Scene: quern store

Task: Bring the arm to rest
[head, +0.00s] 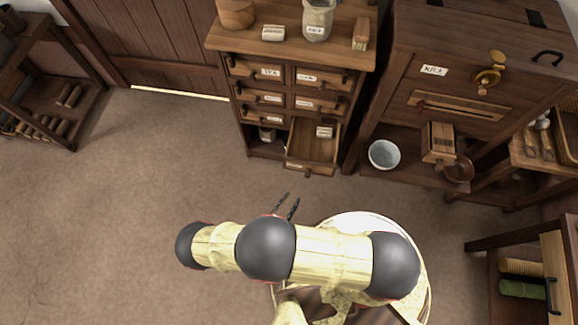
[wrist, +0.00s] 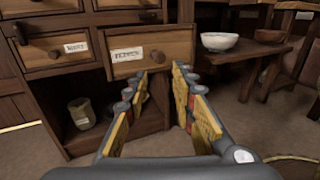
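My arm (head: 330,258) is bent across the lower middle of the head view, above the floor. My gripper (head: 292,205) points toward the small drawer cabinet (head: 222,42) and is apart from it. In the wrist view my gripper (wrist: 163,85) has its two yellow-padded fingers spread, with nothing between them. The cabinet's lower right drawer (head: 308,170) is pulled out, and a small labelled packet (head: 324,131) lies in it. In the wrist view the labelled drawer front (wrist: 180,47) is just ahead of the fingertips; I cannot tell the exact gap.
A pale bowl (head: 384,154) stands on a low shelf right of the cabinet, beside a wooden grinder (head: 438,142). A jar (wrist: 81,113) stands in the cabinet's open lower bay. A rack (head: 528,270) is at lower right. The floor (head: 110,200) at left is clear.

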